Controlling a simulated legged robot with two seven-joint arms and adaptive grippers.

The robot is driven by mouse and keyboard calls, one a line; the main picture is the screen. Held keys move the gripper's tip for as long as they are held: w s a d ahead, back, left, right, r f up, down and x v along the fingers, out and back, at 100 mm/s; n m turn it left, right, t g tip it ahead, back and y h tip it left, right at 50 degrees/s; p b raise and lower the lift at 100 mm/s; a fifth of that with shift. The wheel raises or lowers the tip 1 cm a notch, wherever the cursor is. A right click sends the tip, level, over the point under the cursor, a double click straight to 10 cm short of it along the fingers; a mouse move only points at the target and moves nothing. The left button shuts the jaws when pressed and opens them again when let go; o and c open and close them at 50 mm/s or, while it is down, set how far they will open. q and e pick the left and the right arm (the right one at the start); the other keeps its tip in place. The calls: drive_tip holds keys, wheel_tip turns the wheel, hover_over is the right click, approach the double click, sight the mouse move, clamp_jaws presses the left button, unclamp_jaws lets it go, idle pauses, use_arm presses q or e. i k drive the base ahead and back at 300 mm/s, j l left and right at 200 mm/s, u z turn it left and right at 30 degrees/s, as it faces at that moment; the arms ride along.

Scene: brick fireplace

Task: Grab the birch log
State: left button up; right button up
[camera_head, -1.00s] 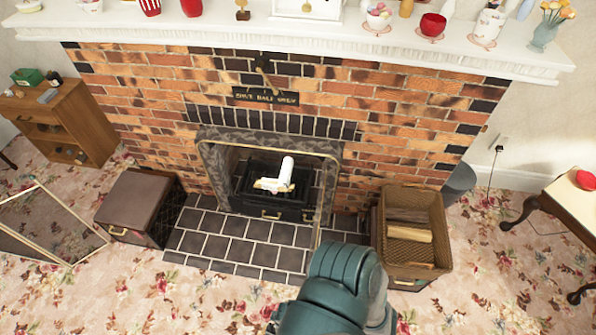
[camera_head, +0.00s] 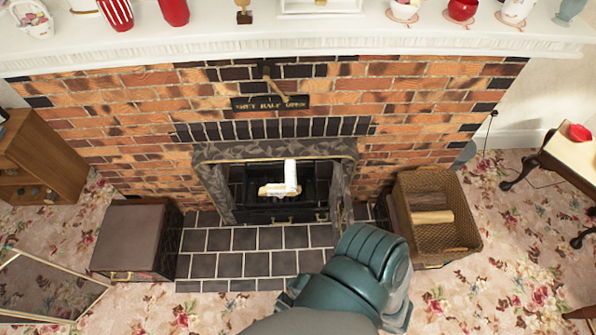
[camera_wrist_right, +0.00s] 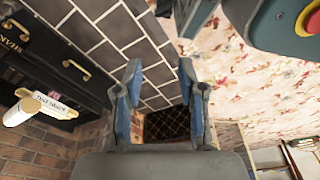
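White, birch-like logs (camera_head: 291,174) are in the fireplace grate, one upright and one lying across it. They also show at the left of the right wrist view (camera_wrist_right: 45,104), with a small printed label beside them. My right gripper (camera_wrist_right: 160,75) is open and empty, its two blue-grey fingers spread apart and away from the white logs. In the head view my right arm reaches in from the bottom, and its fingers are hidden. A wicker basket (camera_head: 466,212) right of the hearth holds a pale log (camera_head: 433,220) and a browner one. My left gripper is not in view.
The fireplace surround (camera_head: 205,152) and black grate front (camera_head: 262,216) frame the white logs. Dark hearth tiles (camera_head: 245,240) lie clear in front. A brown box (camera_head: 130,236) stands at the left, and a small table (camera_head: 565,150) at the far right.

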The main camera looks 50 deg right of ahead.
sight(291, 170)
drive_tip(key=i+z, duration=0.2)
drive_tip(key=z, duration=0.2)
drive_tip(key=i+z, duration=0.2)
drive_tip(key=z, duration=0.15)
drive_tip(key=i+j+z, duration=0.15)
drive_tip(key=z, duration=0.25)
drive_tip(key=i+j+z, duration=0.15)
drive_tip(key=z, duration=0.25)
